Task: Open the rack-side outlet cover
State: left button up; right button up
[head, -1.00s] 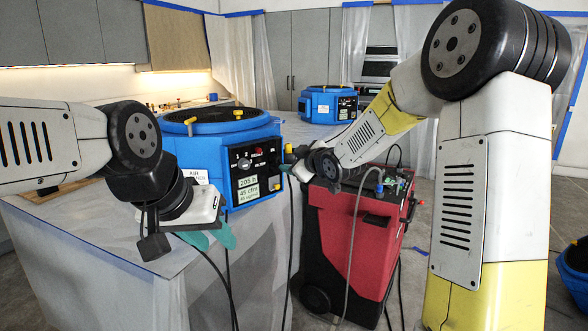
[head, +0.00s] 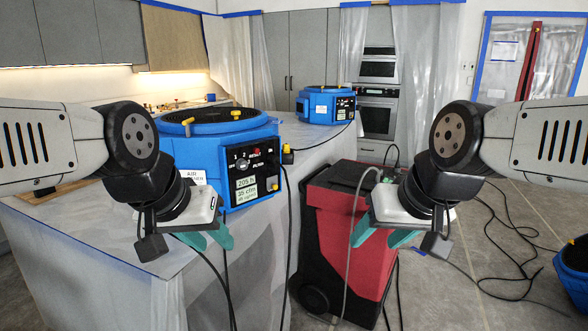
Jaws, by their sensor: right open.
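A blue drying machine (head: 215,140) stands on the sheeted island at centre left. Its black control panel (head: 250,170) has knobs, lit labels and a small yellow-marked fitting (head: 272,184) low on the right. I cannot tell if that fitting is the outlet cover, or if a cover is open or shut. A black plug with a yellow part (head: 287,155) sits at the panel's right edge, its cord hanging down. My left gripper (head: 207,238) is open and empty in front of the machine's lower side. My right gripper (head: 385,234) is open and empty before the red machine.
A red and black wheeled machine (head: 335,225) with a grey hose stands right of the island. A second blue machine (head: 326,105) sits at the island's far end. Black cables (head: 500,245) lie on the floor at right. Part of another blue unit (head: 574,270) shows at the right edge.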

aim_at(272, 182)
jog(key=i+j, duration=0.15)
jog(key=j, duration=0.2)
jog(key=i+j, duration=0.2)
jog(key=j, duration=0.15)
jog(key=i+j, duration=0.15)
jog(key=j, duration=0.15)
